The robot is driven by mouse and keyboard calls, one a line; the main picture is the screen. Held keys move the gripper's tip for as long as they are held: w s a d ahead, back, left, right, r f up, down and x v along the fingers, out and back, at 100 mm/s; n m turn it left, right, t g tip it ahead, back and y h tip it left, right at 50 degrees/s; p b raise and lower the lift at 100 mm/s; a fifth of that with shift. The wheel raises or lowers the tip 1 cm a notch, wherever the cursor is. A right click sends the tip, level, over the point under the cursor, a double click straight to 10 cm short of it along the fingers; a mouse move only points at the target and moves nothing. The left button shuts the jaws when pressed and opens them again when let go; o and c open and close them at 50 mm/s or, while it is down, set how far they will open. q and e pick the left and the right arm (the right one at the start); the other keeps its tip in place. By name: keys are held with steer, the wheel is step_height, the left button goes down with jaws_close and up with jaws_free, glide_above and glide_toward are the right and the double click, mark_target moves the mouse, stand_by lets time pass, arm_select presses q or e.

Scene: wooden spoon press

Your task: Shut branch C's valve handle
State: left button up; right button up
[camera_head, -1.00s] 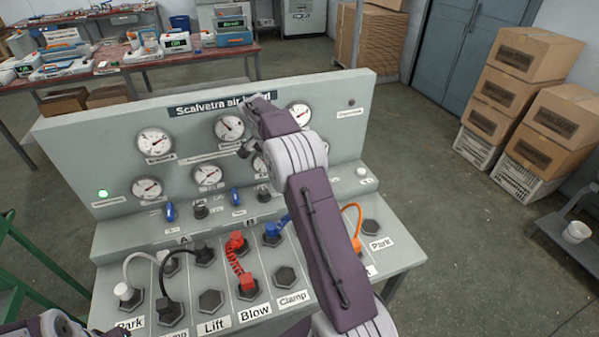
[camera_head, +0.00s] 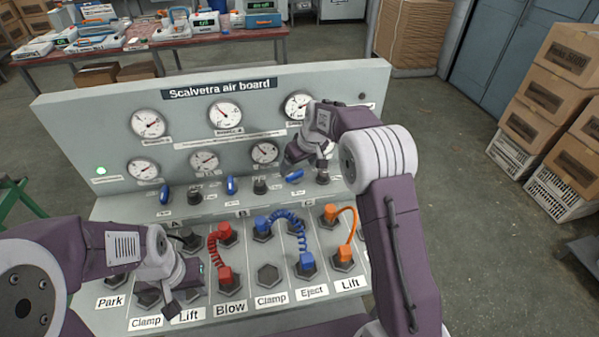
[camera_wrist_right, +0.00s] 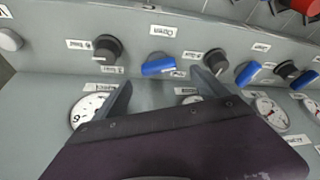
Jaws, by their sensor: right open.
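Branch C's valve handle (camera_head: 294,176) is a blue lever on the grey air board, above the letter C. It lies nearly level, slightly tilted, while the blue handles of branch A (camera_head: 165,194) and branch B (camera_head: 231,186) stand more upright. My right gripper (camera_head: 304,158) is just above and in front of it. In the right wrist view, upside down to the board, the handle (camera_wrist_right: 158,66) shows just beyond and between the open, empty fingertips (camera_wrist_right: 163,84). My left gripper (camera_head: 187,285) is low over the sockets by the Lift label; its finger gap is unclear.
Black knobs (camera_wrist_right: 105,48) (camera_wrist_right: 216,61) flank branch C's handle. Gauges (camera_head: 225,115) fill the upright panel. Red (camera_head: 224,250), blue (camera_head: 287,222) and orange (camera_head: 346,220) hoses join sockets on the lower deck. Cartons (camera_head: 558,100) stand at the right.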

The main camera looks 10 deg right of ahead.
mark_target(295, 173)
arm_select(q)
steer(key=shift+w+d, duration=0.1)
steer(key=shift+d, duration=0.05)
arm_select(e)
steer(key=x, duration=0.5)
steer(key=shift+d, duration=0.15)
steer(key=shift+w+f, duration=0.15)
steer(key=shift+f, duration=0.15)
steer(key=c, duration=1.4)
steer(key=shift+a+r+m+h+p, duration=0.2)
steer(key=shift+r+m+h+p, duration=0.1)
steer(key=shift+m+p, duration=0.9)
steer(key=shift+p, duration=0.2)
arm_select(q)
steer(key=shift+r, duration=1.6)
arm_select(e)
steer(key=shift+f+m+h, duration=0.3)
steer(key=shift+m+h, duration=0.2)
steer(key=shift+m, duration=0.6)
steer(key=o, duration=1.4)
